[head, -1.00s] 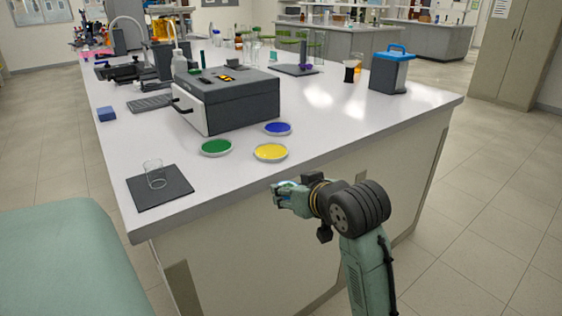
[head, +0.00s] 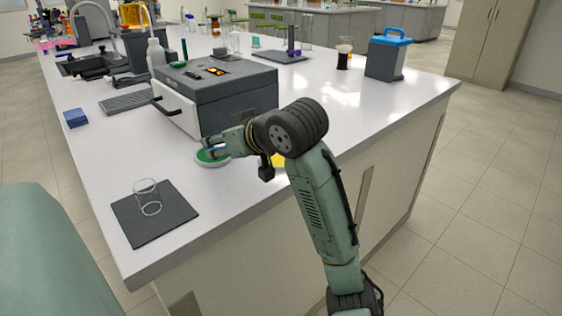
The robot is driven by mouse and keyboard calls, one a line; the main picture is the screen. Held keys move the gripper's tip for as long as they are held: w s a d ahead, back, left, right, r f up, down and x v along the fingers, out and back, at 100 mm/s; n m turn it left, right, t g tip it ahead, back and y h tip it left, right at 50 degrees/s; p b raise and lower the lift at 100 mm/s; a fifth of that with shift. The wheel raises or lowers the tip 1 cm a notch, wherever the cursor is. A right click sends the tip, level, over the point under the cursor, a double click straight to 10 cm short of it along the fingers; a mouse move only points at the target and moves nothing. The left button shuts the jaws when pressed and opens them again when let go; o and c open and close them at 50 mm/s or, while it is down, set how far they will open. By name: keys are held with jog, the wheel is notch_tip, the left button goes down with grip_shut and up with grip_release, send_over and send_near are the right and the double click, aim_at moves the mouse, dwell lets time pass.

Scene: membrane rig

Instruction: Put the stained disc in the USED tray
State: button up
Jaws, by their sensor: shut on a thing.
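My gripper (head: 212,149) is at the green dish (head: 207,163), over or very near its surface, and hides part of it. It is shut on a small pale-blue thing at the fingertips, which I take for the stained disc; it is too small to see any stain. A yellow dish (head: 278,160) shows only in part behind my arm. The blue dish is hidden behind my arm. No USED label can be read on any dish.
A grey box-shaped device (head: 238,95) with a front handle stands just behind the dishes. A glass beaker (head: 148,198) stands on a dark mat (head: 178,222) at the near left. A blue-lidded container (head: 386,57) is at the right. The bench front edge is clear.

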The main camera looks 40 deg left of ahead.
jog(key=shift+w, duration=0.2)
jog(key=w+d+p, duration=0.1)
jog(key=w+d, duration=0.2)
jog(key=w+d+f+p, duration=0.1)
jog(key=w+d, duration=0.3)
jog(key=w+d+p, duration=0.2)
jog(key=w+d, duration=0.1)
jog(key=w, duration=0.1)
jog(key=shift+w+d+f, duration=0.2)
jog(key=shift+d, duration=0.15)
jog(key=shift+f+p, duration=0.45)
jog(key=shift+f, duration=1.35)
jog(key=shift+f, duration=0.1)
jog(key=o, duration=1.1)
